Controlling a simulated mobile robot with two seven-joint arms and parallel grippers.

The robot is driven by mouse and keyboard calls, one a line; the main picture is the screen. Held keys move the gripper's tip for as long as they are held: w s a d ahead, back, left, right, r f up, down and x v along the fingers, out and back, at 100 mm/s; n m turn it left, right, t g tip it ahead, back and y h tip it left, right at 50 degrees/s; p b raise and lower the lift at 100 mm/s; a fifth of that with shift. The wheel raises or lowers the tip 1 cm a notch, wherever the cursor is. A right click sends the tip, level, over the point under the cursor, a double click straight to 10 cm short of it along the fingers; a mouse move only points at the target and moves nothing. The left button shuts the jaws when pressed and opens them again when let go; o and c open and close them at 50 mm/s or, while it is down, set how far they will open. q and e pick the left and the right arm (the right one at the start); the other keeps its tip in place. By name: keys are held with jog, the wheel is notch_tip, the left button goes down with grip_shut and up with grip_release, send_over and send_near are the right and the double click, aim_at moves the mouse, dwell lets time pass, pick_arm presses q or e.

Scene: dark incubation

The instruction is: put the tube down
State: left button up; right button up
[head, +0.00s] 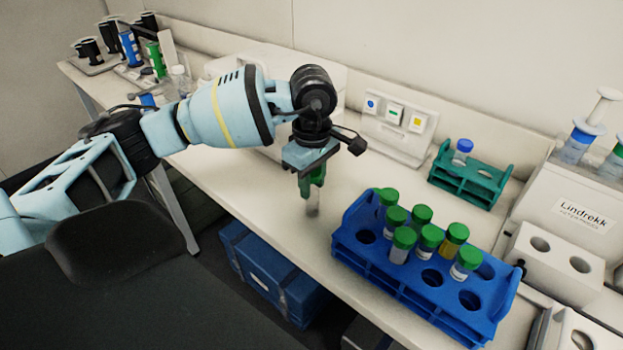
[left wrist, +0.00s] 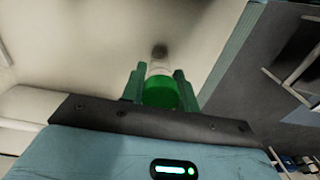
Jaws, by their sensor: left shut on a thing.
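My left gripper (head: 312,180) points down near the front edge of the bench, left of the blue rack, and is shut on a tube (head: 313,205). The tube hangs about upright, its clear lower part showing below the fingers. In the left wrist view the tube's green cap (left wrist: 160,92) sits between the two green fingers (left wrist: 158,88), with bench surface beyond it. I cannot tell whether the tube's bottom touches the bench. The blue rack (head: 400,283) holds several green-capped tubes (head: 430,236) and has some empty holes. My right gripper is not in view.
A green rack (head: 464,189) with one blue-capped tube (head: 462,150) stands at the back right. A white block with holes (head: 556,262) stands right of the blue rack. A panel with coloured buttons (head: 397,130) is at the back. Bench around the held tube is clear.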

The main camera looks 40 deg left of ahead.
pick_arm(q)
jog(key=shift+f, duration=0.1)
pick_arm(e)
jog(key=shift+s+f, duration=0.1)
pick_arm(q)
jog(key=o, duration=0.9)
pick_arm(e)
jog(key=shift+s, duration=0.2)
pick_arm(q)
jog(key=shift+o, duration=0.2)
notch_tip(320, 180, up, 12)
jog(key=shift+r, duration=0.15)
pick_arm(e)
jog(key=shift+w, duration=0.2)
